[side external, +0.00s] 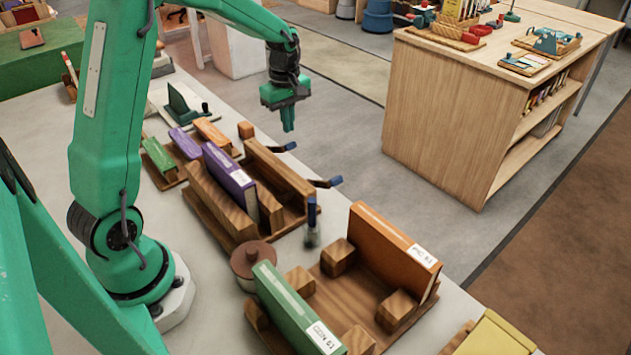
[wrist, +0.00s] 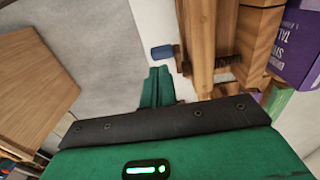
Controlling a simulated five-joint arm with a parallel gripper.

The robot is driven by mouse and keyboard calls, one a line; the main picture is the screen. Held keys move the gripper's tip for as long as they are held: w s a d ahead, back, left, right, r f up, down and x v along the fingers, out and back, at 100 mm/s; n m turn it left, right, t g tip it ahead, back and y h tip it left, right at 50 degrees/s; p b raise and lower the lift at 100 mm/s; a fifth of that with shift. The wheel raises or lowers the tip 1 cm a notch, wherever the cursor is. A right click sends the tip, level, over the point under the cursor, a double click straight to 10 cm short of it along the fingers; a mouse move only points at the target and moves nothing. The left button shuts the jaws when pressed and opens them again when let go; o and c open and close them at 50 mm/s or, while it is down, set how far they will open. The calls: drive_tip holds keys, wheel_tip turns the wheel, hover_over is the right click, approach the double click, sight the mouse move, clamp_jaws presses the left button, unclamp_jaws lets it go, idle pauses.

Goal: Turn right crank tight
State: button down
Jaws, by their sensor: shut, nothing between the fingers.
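A wooden book press (side external: 283,170) holds an upright purple book (side external: 228,177) between its boards. Two dark cranks with blue handles stick out from its far side: one farther back (side external: 284,148) and one nearer the camera (side external: 328,182). Which of them is the right crank I cannot tell for sure. My green gripper (side external: 288,127) points down, shut and empty, above the farther crank in the side view. In the wrist view its closed fingers (wrist: 158,88) are apart from a blue handle (wrist: 163,52) beside the press (wrist: 200,45). The purple book (wrist: 298,45) shows at the right.
A blue-handled brush (side external: 312,222) stands by the press's near end. A round brown pot (side external: 252,262) and a wooden stand with an orange book (side external: 390,250) and a green book (side external: 295,305) are nearer. Floor lies beyond the table edge; a wooden cabinet (side external: 450,125) stands across it.

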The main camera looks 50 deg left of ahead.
drive_tip(key=d+r, duration=0.6)
drive_tip(key=r, duration=0.1)
drive_tip(key=shift+d+r, duration=0.4)
drive_tip(key=s+d+r+m+t, duration=0.2)
drive_tip(key=s+d+m, duration=0.1)
drive_tip(key=s+m, duration=0.6)
drive_tip(key=s+d+r+m+t, duration=0.2)
drive_tip(key=s+d+m+t, duration=0.1)
drive_tip(key=s+m, duration=0.6)
drive_tip(key=shift+s+d+r, duration=0.4)
drive_tip(key=shift+s+d, duration=0.15)
drive_tip(key=shift+s, duration=1.15)
